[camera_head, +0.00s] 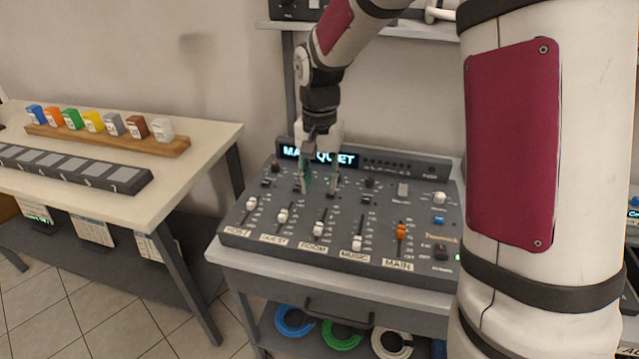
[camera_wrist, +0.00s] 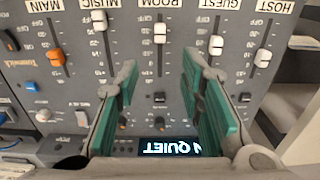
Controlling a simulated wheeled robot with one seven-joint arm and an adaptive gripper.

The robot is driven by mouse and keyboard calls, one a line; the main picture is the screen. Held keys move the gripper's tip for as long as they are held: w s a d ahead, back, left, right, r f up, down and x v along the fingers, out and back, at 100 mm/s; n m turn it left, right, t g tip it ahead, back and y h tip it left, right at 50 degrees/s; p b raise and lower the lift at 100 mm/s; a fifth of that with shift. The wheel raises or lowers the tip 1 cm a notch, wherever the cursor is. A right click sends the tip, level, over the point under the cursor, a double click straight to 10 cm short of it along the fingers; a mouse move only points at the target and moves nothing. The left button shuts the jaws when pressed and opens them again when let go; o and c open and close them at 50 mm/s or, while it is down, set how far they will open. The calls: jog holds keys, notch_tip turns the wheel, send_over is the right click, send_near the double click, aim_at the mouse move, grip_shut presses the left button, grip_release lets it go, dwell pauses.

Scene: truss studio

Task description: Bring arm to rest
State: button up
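My gripper (camera_head: 319,184) hangs over the back half of the grey mixing console (camera_head: 290,240), in front of its lit display. In the wrist view my gripper (camera_wrist: 168,110) shows two green-padded fingers set wide apart, with nothing between them but the console's face (camera_wrist: 135,80). I cannot tell whether the fingertips touch the panel. The console has white faders labelled HOST, GUEST, ROOM and MUSIC, and an orange MAIN fader (camera_head: 401,231). The display (camera_wrist: 165,148) reads QUIET in part; the rest is hidden by my gripper.
A pale table (camera_head: 200,150) at left holds a wooden rack (camera_head: 110,138) of coloured blocks and a dark strip of grey pads (camera_head: 75,168). Coiled cables (camera_head: 343,335) lie on the shelf below the console. A wall shelf (camera_head: 400,31) is behind my arm.

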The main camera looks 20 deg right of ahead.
jog(key=s+r+n+t, duration=0.2)
jog(key=s+r+n, duration=0.1)
jog(key=s+r, duration=0.85)
jog(key=s+a+r+n+t+p, duration=0.1)
jog(key=s+n, duration=0.3)
jog(key=s, duration=1.2)
jog(key=shift+a+r+t+p, duration=0.2)
jog(key=shift+r+t+p, duration=0.15)
jog(key=shift+r+t, duration=0.35)
jog(key=shift+d+r, duration=0.15)
jog(key=shift+s+d, duration=0.1)
jog(key=shift+d, duration=0.15)
